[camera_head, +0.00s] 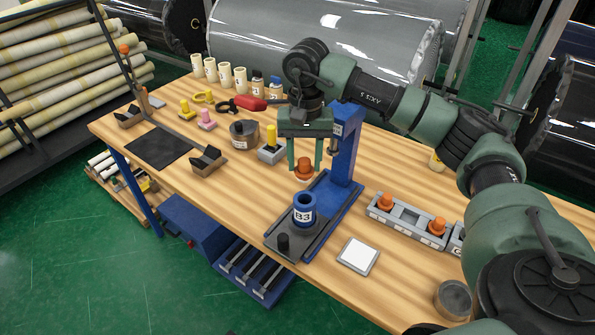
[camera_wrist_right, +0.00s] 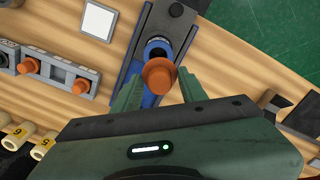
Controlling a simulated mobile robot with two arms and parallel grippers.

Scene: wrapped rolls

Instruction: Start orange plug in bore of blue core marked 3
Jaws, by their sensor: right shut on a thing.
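The blue core (camera_head: 304,210) marked "B3" stands upright on the dark plate of the blue press (camera_head: 342,175), its bore open at the top. My right gripper (camera_head: 304,168) is shut on an orange plug (camera_head: 304,171) and holds it above the core, apart from it in the head view. In the right wrist view the plug (camera_wrist_right: 159,75) sits between the green fingers, and the core (camera_wrist_right: 158,50) shows partly behind it. Whether the plug is centred over the bore cannot be told. My left gripper is not in view.
A grey rack (camera_head: 408,217) with more orange plugs stands right of the press. A white-topped square pad (camera_head: 358,255) lies in front. A black knob (camera_head: 283,243) stands before the core. Several tools and cream cores (camera_head: 225,74) fill the table's back left.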

